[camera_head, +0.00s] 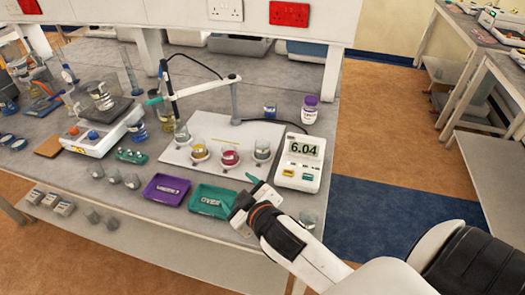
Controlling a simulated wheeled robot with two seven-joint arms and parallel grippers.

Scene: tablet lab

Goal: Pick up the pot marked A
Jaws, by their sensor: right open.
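My right gripper (238,195) is open at the front of the bench, over the right part of the teal tray (207,203). No letter A is readable on any container, so I cannot tell which pot is marked A. Several small grey pots (114,176) stand on the front left of the bench. Another small clear pot (308,219) stands at the front right, beside my right arm and partly hidden by it. A purple-lidded jar (310,110) stands farther back; its label is too small to read. My left gripper is not in view.
A purple tray (166,190) lies left of the teal one. A white board (205,165) holds beakers with coloured liquids under a probe arm (195,90). A meter (299,161) reading 6.04 stands right of it. A stirrer (95,135) and glassware fill the left.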

